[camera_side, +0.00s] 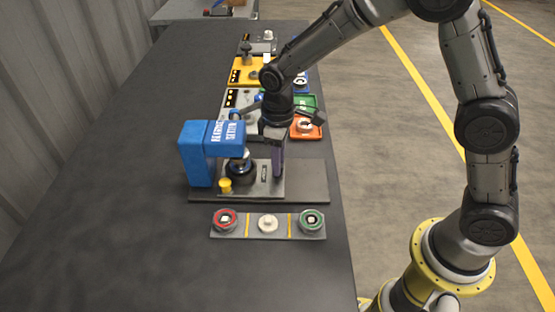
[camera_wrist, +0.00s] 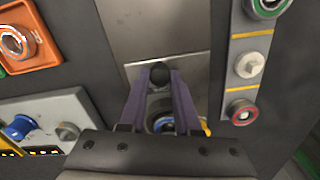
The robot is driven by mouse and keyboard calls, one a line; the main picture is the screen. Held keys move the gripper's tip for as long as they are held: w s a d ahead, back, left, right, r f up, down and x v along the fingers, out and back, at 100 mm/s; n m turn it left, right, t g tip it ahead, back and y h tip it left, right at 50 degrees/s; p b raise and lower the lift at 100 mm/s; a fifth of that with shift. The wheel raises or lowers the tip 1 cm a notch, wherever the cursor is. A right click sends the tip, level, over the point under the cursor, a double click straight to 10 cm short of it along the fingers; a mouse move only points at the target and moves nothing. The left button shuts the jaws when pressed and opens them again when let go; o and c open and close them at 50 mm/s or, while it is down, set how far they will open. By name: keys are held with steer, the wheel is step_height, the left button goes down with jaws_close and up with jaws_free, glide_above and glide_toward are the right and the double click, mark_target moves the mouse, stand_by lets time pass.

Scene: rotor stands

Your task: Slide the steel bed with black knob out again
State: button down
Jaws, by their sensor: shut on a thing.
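The steel bed (camera_side: 264,186) lies on a dark base plate, its left part close under the head of the blue stand (camera_side: 197,158). A round dark part (camera_side: 240,172) sits at the bed's left end, below the head. In the wrist view the bed (camera_wrist: 190,85) carries the black knob (camera_wrist: 160,73) near its edge. My gripper (camera_wrist: 160,78) is shut on this knob, with one purple finger on each side. In the side view my gripper (camera_side: 278,168) points down at the bed's right part, and its fingers hide the knob.
A bare stretch of base plate (camera_side: 310,183) lies right of the bed. A strip with red, white and green round pieces (camera_side: 268,224) lies in front. A yellow knob (camera_side: 225,185) stands by the blue stand. Other stands and an orange tray (camera_side: 306,127) sit behind.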

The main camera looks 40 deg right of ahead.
steer(key=s+d, duration=0.7)
steer(key=shift+s+d, duration=0.3)
steer(key=c, duration=0.6)
jaws_free()
steer(key=shift+r, duration=0.55)
step_height(320, 180, up, 13)
steer(key=shift+f, duration=0.1)
